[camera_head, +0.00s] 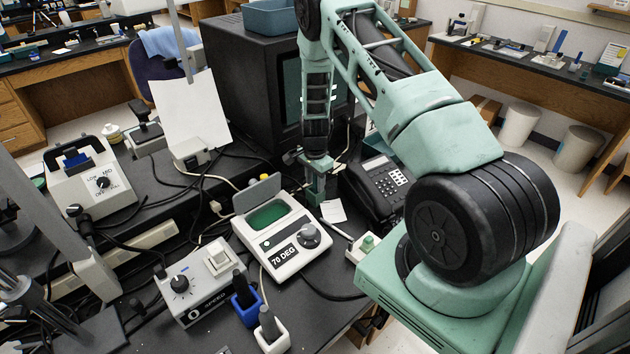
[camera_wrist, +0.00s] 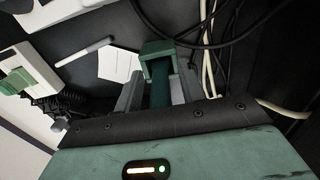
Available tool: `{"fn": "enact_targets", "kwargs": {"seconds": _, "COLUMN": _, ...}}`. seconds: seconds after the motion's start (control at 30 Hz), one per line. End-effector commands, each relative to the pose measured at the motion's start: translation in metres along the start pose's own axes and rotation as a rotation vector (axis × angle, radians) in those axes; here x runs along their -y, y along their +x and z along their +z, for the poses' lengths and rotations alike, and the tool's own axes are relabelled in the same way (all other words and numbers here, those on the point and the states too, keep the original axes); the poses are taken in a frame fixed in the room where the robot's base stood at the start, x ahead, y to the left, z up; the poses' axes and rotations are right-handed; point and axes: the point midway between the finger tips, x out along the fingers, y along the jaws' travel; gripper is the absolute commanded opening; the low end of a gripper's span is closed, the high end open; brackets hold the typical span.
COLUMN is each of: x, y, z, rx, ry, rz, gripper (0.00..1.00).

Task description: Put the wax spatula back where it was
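My gripper (camera_head: 315,190) points down at the black bench between the white "70 DEG" unit (camera_head: 277,236) and the telephone. In the wrist view, its two grey fingers (camera_wrist: 160,92) stand apart, with a dark green upright piece and a green block (camera_wrist: 158,50) between them. I cannot tell whether they grip that piece. A slim pale stick (camera_wrist: 85,50) lies on the bench left of the fingers, near a paper note (camera_wrist: 120,64). It may be the wax spatula, but I cannot be sure. It also shows as a thin pale line (camera_head: 338,231) in the head view.
A telephone (camera_head: 378,188) stands right of my gripper, a black monitor (camera_head: 258,85) behind. A small white box with a green top (camera_head: 367,244) sits near the front edge. Loose cables (camera_head: 215,185) cross the bench. Blue (camera_head: 247,305) and white (camera_head: 271,338) holders stand in front.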

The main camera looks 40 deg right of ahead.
Motion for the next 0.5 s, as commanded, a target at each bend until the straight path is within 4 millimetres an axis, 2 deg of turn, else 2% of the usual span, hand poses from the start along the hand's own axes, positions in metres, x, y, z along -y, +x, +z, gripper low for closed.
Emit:
{"fn": "enact_targets", "kwargs": {"seconds": 0.27, "x": 0.001, "y": -0.01, "z": 0.0, "rx": 0.0, "ry": 0.0, "rz": -0.001, "gripper": 0.4}}
{"fn": "enact_targets", "kwargs": {"seconds": 0.5, "x": 0.001, "y": -0.053, "z": 0.0, "rx": -0.001, "ry": -0.001, "rz": -0.005, "gripper": 0.4}}
